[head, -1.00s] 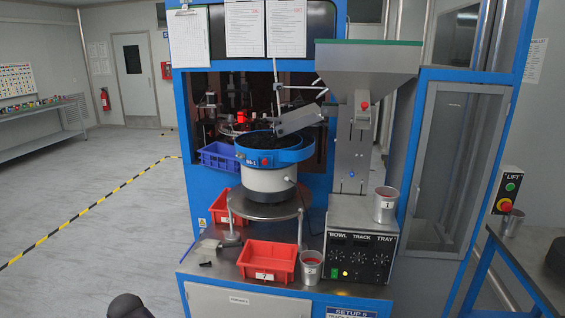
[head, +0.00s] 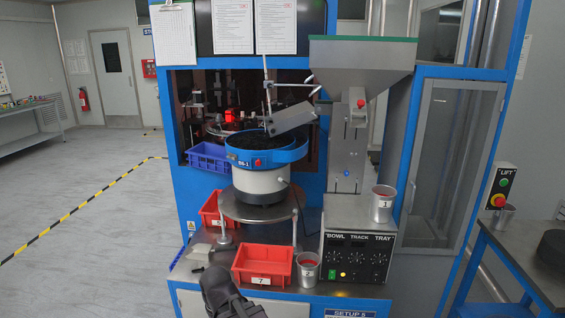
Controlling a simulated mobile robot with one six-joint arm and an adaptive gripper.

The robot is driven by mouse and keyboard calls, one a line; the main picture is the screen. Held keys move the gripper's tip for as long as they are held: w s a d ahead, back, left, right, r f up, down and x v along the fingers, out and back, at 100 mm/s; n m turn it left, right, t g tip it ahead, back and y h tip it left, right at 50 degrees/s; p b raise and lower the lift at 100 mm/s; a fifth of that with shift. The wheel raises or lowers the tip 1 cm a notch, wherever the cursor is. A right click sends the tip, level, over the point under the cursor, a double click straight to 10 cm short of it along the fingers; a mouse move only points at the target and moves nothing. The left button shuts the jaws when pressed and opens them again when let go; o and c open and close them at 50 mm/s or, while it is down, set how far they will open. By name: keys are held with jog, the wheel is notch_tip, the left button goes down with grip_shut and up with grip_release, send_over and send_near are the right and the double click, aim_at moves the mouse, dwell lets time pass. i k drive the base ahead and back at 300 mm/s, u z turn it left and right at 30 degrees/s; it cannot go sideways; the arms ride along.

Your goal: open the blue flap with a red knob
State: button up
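The blue bowl rim (head: 285,155) sits on a white drum in the middle of the machine, full of dark small parts. A red knob (head: 257,163) shows on the blue front section of this rim, beside a small white label. I cannot tell the flap's outline from the rim around it. It looks closed against the bowl. My gripper (head: 222,288) is a dark shape at the bottom, below and left of the bowl, in front of the table edge and apart from the knob. Its fingers are not clear enough to tell open from shut.
A red tray (head: 262,279) and a metal cup (head: 307,270) stand at the table front. A control box (head: 358,252) carries another cup (head: 383,204) at the right. A grey chute (head: 292,117) hangs over the bowl. The floor left is clear.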

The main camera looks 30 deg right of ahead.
aim_at(256, 161)
jog(key=z, duration=0.7)
jog(key=i, duration=0.55)
jog(key=z, duration=0.05)
jog(key=k, duration=0.6)
jog(key=u, duration=0.05)
